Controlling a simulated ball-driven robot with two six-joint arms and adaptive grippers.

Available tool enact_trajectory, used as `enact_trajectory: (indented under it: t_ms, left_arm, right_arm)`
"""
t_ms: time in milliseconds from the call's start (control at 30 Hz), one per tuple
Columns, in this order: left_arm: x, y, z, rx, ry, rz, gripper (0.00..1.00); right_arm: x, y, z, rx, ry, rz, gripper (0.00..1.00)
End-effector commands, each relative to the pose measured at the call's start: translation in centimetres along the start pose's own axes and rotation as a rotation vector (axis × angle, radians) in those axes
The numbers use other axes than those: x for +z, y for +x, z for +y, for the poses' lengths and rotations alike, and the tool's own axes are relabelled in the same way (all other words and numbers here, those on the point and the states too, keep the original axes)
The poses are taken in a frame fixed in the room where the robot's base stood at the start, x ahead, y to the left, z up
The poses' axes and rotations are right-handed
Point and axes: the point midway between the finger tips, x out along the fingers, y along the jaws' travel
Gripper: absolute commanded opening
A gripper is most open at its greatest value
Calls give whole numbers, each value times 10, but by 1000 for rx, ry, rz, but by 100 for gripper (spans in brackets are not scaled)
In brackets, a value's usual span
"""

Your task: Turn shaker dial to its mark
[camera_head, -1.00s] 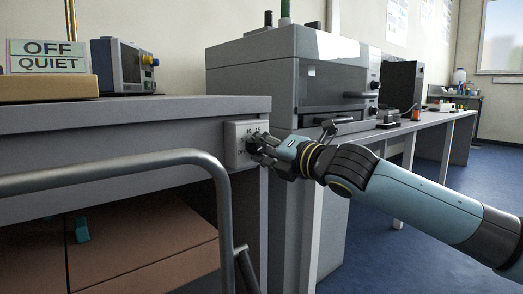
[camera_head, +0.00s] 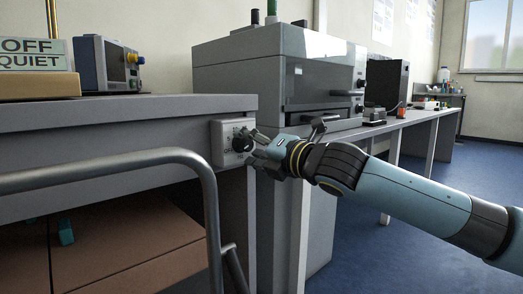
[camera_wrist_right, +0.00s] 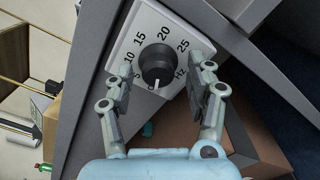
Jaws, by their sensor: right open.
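The shaker dial is a round black knob (camera_wrist_right: 157,66) on a pale control plate (camera_head: 218,143) at the bench's right end. Its plate carries the numbers 0 to 25 and "Hz" in the right wrist view. The knob's white pointer line faces the 0. I cannot make out a separate target mark. My right gripper (camera_head: 257,148) is open in front of the plate. In the right wrist view its two fingers (camera_wrist_right: 161,66) appear on either side of the knob, with gaps, holding nothing. My left gripper is not in view.
A bent grey tube rail (camera_head: 110,172) crosses the left foreground below the bench top (camera_head: 120,112). A large grey machine (camera_head: 235,85) stands behind the dial. A sign reading "OFF QUIET" (camera_head: 33,55) and a small instrument (camera_head: 108,62) stand on the bench. Blue floor is open at right.

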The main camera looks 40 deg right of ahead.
Motion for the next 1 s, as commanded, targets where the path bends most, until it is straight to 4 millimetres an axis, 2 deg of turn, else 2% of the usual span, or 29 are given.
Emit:
enact_trajectory:
  t_ms: [500,700,1000]
  left_arm:
    - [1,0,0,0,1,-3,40]
    - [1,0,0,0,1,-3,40]
    - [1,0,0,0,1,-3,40]
  right_arm:
    - [-1,-57,-3,-10,-13,6,55]
    - [-1,-66,0,-1,-4,4,55]
    - [-1,-68,0,3,0,2,55]
